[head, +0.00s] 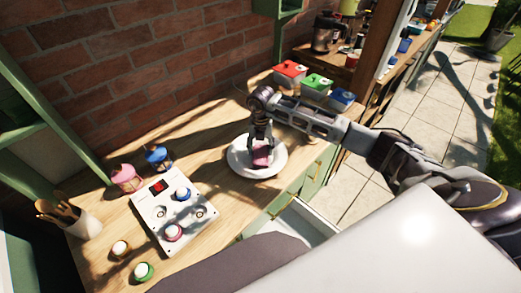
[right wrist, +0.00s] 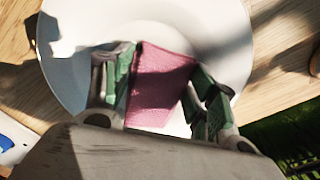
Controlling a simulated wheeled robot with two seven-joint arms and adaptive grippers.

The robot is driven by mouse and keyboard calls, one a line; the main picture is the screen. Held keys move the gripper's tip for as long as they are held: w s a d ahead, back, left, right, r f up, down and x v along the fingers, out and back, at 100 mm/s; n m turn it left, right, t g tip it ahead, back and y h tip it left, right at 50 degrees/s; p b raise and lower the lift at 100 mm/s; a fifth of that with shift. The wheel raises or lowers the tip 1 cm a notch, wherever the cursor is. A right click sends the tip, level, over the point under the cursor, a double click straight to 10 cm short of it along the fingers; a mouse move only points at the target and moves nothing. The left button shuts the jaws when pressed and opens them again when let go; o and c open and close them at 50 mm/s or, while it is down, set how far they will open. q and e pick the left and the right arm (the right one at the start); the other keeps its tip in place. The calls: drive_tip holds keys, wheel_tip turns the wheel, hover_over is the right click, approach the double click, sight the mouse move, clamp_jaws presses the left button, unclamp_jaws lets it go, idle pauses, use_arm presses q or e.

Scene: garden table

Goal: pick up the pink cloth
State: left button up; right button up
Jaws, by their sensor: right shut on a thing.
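The pink cloth (head: 262,157) is over the white plate (head: 240,163) on the wooden counter. My right gripper (head: 261,146) reaches down over the plate from the right and is shut on the cloth. In the right wrist view the cloth (right wrist: 160,85) sits between the two green-padded fingers (right wrist: 160,92), with the plate (right wrist: 215,25) behind it. I cannot tell whether the cloth still touches the plate. My left gripper is not in view.
Red, green and blue boxes (head: 316,87) stand behind the plate. A white panel with knobs (head: 172,212) lies to the left, near pink and blue lanterns (head: 127,178). An open drawer (head: 292,231) juts out below the counter's front edge.

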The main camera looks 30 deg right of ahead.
sight(261, 147)
drive_tip(key=shift+r, duration=0.4)
wheel_tip(261, 147, up, 8)
drive_tip(key=shift+f+b, duration=0.2)
drive_tip(key=shift+b, duration=0.25)
drive_tip(key=shift+r, duration=0.6)
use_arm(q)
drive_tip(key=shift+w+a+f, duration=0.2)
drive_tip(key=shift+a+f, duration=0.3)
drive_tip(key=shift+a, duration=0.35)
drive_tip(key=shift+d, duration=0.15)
use_arm(e)
drive_tip(key=shift+n, duration=0.5)
